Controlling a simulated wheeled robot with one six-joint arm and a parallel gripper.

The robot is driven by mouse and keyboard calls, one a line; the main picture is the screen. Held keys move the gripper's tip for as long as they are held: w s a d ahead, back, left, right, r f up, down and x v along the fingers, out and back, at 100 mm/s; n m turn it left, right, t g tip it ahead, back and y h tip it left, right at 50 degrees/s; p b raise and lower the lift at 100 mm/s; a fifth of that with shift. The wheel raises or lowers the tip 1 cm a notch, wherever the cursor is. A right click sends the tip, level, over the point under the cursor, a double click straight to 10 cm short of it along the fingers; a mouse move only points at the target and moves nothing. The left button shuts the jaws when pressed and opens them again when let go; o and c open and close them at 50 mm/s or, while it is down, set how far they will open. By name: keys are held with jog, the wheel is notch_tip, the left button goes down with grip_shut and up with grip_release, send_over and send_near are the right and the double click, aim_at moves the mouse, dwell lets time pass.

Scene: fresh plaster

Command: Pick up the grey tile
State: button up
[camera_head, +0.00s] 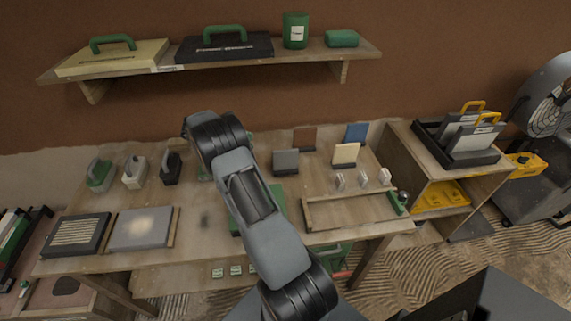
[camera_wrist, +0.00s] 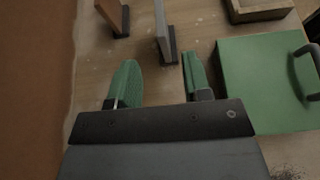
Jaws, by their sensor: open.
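The grey tile (camera_head: 285,160) stands upright in a dark holder on the workbench, just right of my arm in the head view. In the wrist view the grey tile (camera_wrist: 161,22) shows edge-on at the top, its dark base below it. My gripper (camera_wrist: 160,84) has two green fingers, spread apart with nothing between them. The tile is ahead of the fingertips, roughly in line with the gap, and apart from them. In the head view my arm hides most of the gripper.
A brown tile (camera_head: 304,138), a blue tile (camera_head: 356,132) and a cream tile (camera_head: 345,154) stand nearby. A green board with a handle (camera_wrist: 262,85) lies right of my fingers in the wrist view. The brown wall (camera_wrist: 35,70) is close on the left.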

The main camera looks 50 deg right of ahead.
jog(key=p, duration=0.1)
send_near(284, 151)
jog(key=x, duration=0.3)
jog(key=shift+p+x, duration=1.2)
jog(key=shift+x, duration=2.25)
jog(key=shift+w, duration=0.1)
grip_shut()
